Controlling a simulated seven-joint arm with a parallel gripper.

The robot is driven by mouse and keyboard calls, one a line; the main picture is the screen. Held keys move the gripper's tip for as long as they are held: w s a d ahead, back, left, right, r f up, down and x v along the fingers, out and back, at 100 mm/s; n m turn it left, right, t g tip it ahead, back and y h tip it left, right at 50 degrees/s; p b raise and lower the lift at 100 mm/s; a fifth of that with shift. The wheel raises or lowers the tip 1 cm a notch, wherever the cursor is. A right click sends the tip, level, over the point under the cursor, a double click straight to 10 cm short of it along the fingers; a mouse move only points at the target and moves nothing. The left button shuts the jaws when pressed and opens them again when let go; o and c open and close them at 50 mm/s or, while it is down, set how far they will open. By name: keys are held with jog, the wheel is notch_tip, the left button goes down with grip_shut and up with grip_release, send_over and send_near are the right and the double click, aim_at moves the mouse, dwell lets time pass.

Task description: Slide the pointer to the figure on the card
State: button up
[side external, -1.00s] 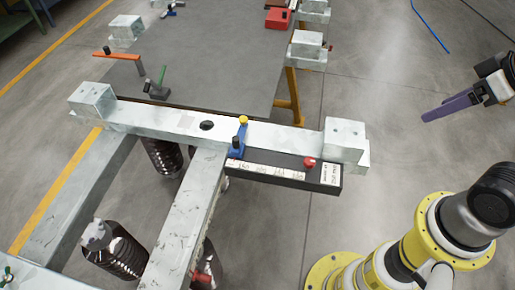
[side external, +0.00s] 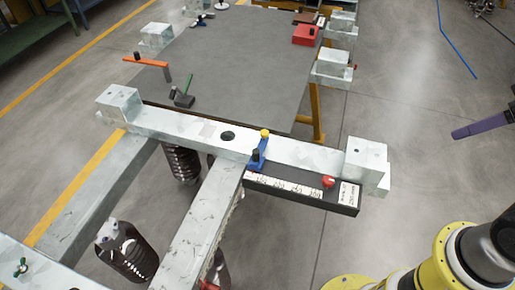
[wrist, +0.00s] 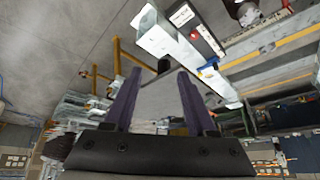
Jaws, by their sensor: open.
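A black scale bar (side external: 300,195) with a white strip of figures is fixed along the front of a pale metal beam. A red knob (side external: 328,182), apparently the pointer, sits near the bar's right end. A white card (side external: 348,193) with small, unreadable writing lies just right of it. In the wrist view the red knob (wrist: 193,36), bar (wrist: 207,40) and card (wrist: 181,14) show at the top, beyond the fingers. My gripper (wrist: 157,72) is open and empty, its two purple fingers apart. In the side view only one purple finger (side external: 482,126) shows at the right edge, well clear of the bar.
A blue clamp with a yellow knob (side external: 261,145) stands on the beam (side external: 300,150) left of the red knob. A grey table (side external: 245,60) with a red box (side external: 305,35) lies behind. Space right of the bar is open.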

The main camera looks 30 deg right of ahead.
jog(key=w+a+r+m+g, duration=0.1)
jog(key=w+a+r, duration=0.25)
jog(key=w, duration=0.55)
jog(key=w+a+r, duration=0.2)
jog(key=w+r, duration=0.3)
jog(key=w, duration=0.4)
jog(key=n+g, duration=0.2)
jog(key=g, duration=0.3)
send_over(256, 151)
notch_tip(256, 151, down, 23)
notch_tip(256, 151, down, 13)
jog(key=shift+f, duration=0.15)
grip_shut()
